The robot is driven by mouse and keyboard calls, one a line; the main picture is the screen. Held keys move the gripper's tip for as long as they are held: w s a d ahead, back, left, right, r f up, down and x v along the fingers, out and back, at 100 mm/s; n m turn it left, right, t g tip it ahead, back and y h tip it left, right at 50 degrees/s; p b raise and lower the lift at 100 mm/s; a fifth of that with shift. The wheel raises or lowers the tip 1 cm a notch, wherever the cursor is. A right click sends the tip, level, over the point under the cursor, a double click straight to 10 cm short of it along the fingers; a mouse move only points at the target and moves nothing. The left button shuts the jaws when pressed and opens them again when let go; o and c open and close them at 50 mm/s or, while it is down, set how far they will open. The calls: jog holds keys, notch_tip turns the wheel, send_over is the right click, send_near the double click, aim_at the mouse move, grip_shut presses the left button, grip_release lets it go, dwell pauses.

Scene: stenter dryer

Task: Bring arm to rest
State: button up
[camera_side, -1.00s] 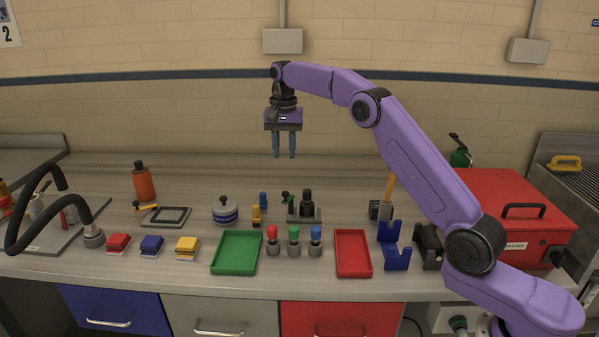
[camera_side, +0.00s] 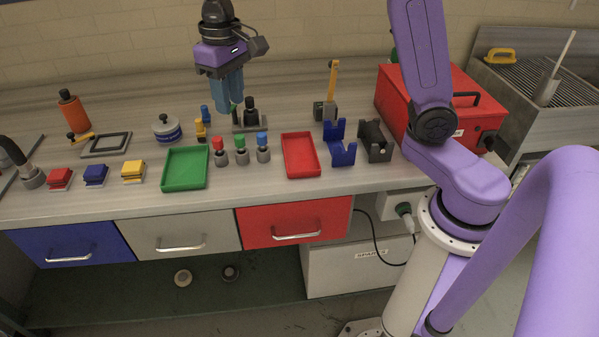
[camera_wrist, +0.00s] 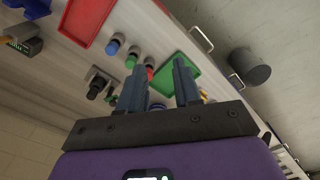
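My gripper (camera_side: 230,108) hangs over the bench (camera_side: 290,82), pointing down, above the area behind the green tray (camera_side: 185,169). Its two blue fingers look overlapped in the side view. In the wrist view my gripper (camera_wrist: 158,75) has its fingers clearly apart, with nothing between them. The purple arm links are partly cut off by the top of the side view. The gripper hides part of the back of the bench near the black-knobbed stand (camera_side: 250,117).
Knobbed pegs (camera_side: 241,151) stand between the green tray and the red tray (camera_side: 301,155). A blue cradle (camera_side: 339,145) and red box (camera_side: 455,100) are to the right. Colored blocks (camera_side: 96,175), a lidded pot (camera_side: 166,128) and an orange bottle (camera_side: 74,110) are to the left.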

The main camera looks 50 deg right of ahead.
jog(key=s+d+f+n, duration=0.2)
jog(key=s+n, duration=0.1)
jog(key=s, duration=0.6)
jog(key=s+d+f+n, duration=0.2)
jog(key=s+d+n, duration=0.1)
jog(key=s, duration=0.7)
jog(key=s+d+f+n, duration=0.2)
jog(key=s+n, duration=0.3)
jog(key=s, duration=0.4)
jog(key=shift+s+d+f, duration=0.15)
jog(key=shift+d+f, duration=0.2)
jog(key=shift+d, duration=0.05)
